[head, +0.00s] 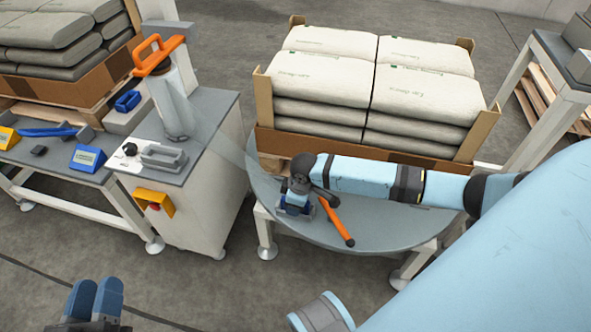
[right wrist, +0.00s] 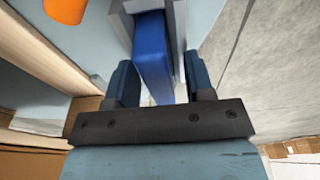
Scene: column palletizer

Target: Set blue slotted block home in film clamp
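The blue slotted block (right wrist: 152,55) lies between the two fingers of my right gripper (right wrist: 160,85) in the right wrist view. Narrow gaps show beside it, so the gripper looks open around it. The block's far end is between the grey walls of what looks like the film clamp (right wrist: 179,22). How deep it sits is hidden. In the head view, blue and grey parts show under my right gripper (head: 299,190) on the round table, beside an orange lever (head: 336,222). My left gripper (head: 95,300) is at the lower left, its fingers together and empty.
The round grey table (head: 390,228) stands before a pallet of pale sacks (head: 330,52). A white cabinet (head: 200,205) at left carries a column with an orange handle (head: 150,52) and a grey slotted holder (head: 163,157). Another blue part (head: 127,101) stands behind. Floor between is clear.

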